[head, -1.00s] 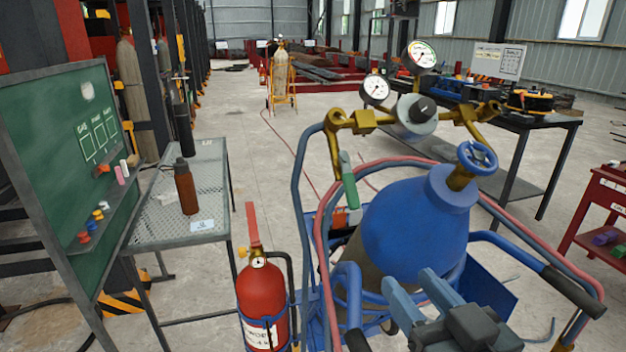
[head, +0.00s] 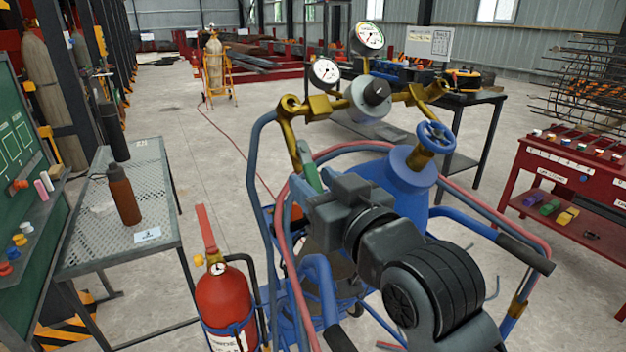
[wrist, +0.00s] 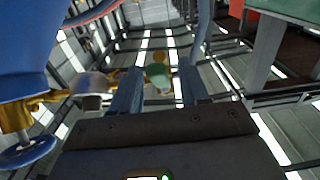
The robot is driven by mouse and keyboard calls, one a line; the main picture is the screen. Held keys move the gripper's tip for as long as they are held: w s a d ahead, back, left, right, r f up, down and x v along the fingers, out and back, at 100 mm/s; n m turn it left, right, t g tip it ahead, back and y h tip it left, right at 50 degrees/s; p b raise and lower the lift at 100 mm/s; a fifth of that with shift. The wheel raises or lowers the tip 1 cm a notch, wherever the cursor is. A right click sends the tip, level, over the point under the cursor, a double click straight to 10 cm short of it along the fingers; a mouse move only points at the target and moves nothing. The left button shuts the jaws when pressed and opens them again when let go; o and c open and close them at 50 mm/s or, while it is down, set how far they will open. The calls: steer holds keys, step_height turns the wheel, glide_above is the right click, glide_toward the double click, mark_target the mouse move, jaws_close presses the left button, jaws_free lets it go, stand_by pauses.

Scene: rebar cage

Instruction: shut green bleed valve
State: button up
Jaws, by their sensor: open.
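My gripper (wrist: 159,85) reaches toward the lever from the lower right. I cannot tell whether either finger touches the lever.
A red fire extinguisher (head: 224,300) stands at lower left on the cart. Pink hose and blue cart rails surround the cylinder. A blue handwheel (head: 436,137) tops the cylinder. A mesh table (head: 150,215) with a brown bottle is left; a red tool cart (head: 570,175) is right.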

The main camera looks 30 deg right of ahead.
steer(key=shift+w, duration=0.6)
jaws_close()
